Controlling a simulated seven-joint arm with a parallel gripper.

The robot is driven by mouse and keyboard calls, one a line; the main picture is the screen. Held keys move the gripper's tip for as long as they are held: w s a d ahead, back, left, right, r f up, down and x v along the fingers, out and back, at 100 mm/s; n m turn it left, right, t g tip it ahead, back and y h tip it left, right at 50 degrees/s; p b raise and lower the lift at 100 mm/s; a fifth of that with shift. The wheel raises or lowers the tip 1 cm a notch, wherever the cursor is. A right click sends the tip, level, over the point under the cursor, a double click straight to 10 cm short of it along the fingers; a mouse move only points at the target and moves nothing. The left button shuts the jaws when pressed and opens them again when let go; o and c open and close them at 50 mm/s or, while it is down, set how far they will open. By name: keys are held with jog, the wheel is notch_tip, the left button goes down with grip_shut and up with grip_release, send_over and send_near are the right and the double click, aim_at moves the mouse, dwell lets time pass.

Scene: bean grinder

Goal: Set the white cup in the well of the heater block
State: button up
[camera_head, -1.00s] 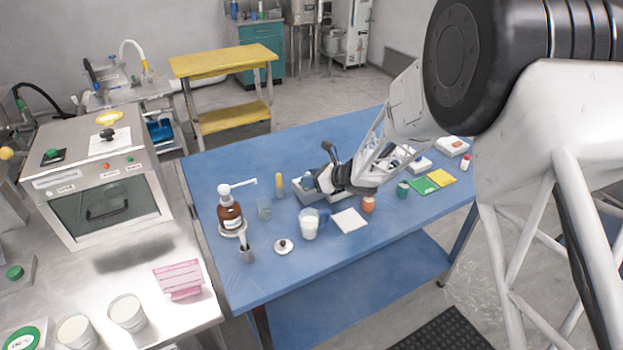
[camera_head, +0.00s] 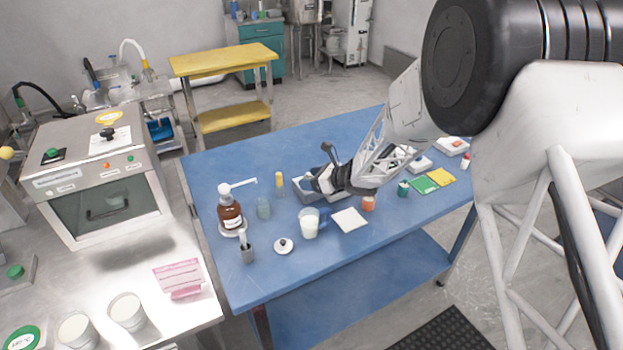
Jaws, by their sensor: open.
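A whitish, translucent-looking cup (camera_head: 309,224) stands upright on the blue table, near its front edge. A low grey block (camera_head: 300,194), which looks like the heater block, sits behind it near the middle of the table. My gripper (camera_head: 313,184) is open over this block, with its fingers pointing left. The gripper and wrist cover much of the block, so its well is hidden. I see nothing clearly held between the fingers. The cup stands in front of the gripper, apart from it.
A brown bottle (camera_head: 230,214), a small bluish glass (camera_head: 264,208), a yellow stick-like item (camera_head: 279,183) and a round lid (camera_head: 284,246) stand left of the cup. A white square pad (camera_head: 349,220) and a small orange jar (camera_head: 368,203) are to its right. The front right tabletop is clear.

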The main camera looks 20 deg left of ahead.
jog(key=shift+r, duration=0.1)
jog(key=shift+d+r, duration=0.1)
jog(key=shift+d, duration=0.05)
jog(key=v, duration=1.1)
jog(key=shift+s+d+r, duration=0.15)
jog(key=shift+d+r, duration=0.1)
jog(key=shift+d, duration=0.05)
dwell(0.4)
